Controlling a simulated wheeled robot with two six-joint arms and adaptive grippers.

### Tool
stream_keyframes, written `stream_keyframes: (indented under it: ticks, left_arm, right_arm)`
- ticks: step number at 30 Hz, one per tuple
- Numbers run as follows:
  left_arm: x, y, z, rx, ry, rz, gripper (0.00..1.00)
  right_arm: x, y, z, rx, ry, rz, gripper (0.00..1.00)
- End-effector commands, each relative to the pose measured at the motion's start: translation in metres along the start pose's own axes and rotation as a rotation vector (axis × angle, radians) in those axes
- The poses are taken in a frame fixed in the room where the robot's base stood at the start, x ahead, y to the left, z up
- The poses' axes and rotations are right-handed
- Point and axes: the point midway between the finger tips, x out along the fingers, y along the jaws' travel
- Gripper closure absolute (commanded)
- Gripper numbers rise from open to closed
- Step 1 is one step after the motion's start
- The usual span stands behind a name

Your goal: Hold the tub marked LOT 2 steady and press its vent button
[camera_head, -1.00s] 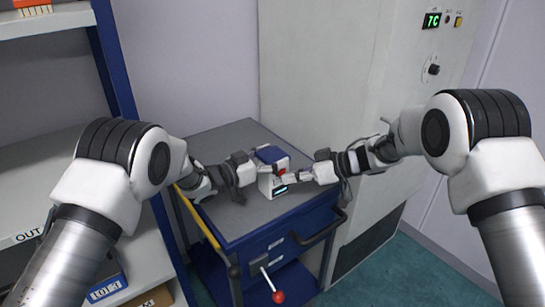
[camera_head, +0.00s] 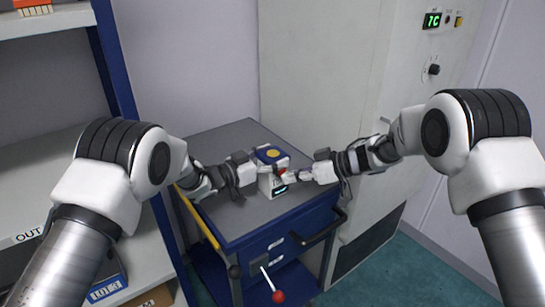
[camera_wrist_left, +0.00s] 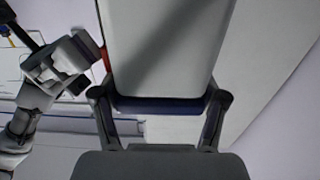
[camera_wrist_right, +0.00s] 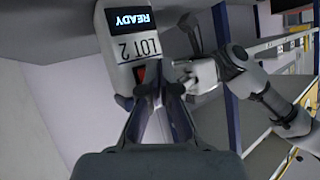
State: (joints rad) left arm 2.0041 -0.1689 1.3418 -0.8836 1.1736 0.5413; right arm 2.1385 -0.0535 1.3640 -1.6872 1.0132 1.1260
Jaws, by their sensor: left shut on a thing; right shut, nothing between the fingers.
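The LOT 2 tub (camera_head: 270,186) is a white box with a blue top on the cart. A yellow disc (camera_head: 272,153) shows on that top. My left gripper (camera_head: 258,172) is shut on the tub from the left; its fingers flank the pale body (camera_wrist_left: 165,45) in the left wrist view. My right gripper (camera_head: 288,176) is shut and empty, its tips close to the tub's red button (camera_wrist_right: 140,73). The tips partly cover the button, and I cannot tell whether they touch it. The right wrist view shows the LOT 2 label and a READY display (camera_wrist_right: 130,20).
The grey-topped blue cart (camera_head: 225,147) has free top behind the tub. A tall pale cabinet (camera_head: 320,70) reading 7C stands right behind it. Shelving (camera_head: 45,150) stands at the left. A red-knobbed lever (camera_head: 278,297) sticks out of the cart's front.

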Motion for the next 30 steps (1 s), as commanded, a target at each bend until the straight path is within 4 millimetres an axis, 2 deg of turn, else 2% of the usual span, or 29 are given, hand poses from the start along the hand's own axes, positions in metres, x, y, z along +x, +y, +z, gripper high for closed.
stream_keyframes:
  ticks: [8, 21, 30]
  left_arm:
    - [0.000, 0.000, 0.001, -0.001, -0.002, 0.001, 0.73]
    - [0.000, 0.000, 0.001, -0.001, -0.002, 0.000, 0.73]
    - [0.000, 0.000, 0.001, -0.001, -0.002, 0.000, 0.73]
  right_arm:
    - [-0.003, -0.001, 0.002, 0.001, 0.000, 0.000, 1.00]
    - [-0.038, -0.027, 0.028, 0.003, -0.001, 0.001, 1.00]
    - [-0.042, -0.030, 0.031, 0.000, 0.000, 0.000, 1.00]
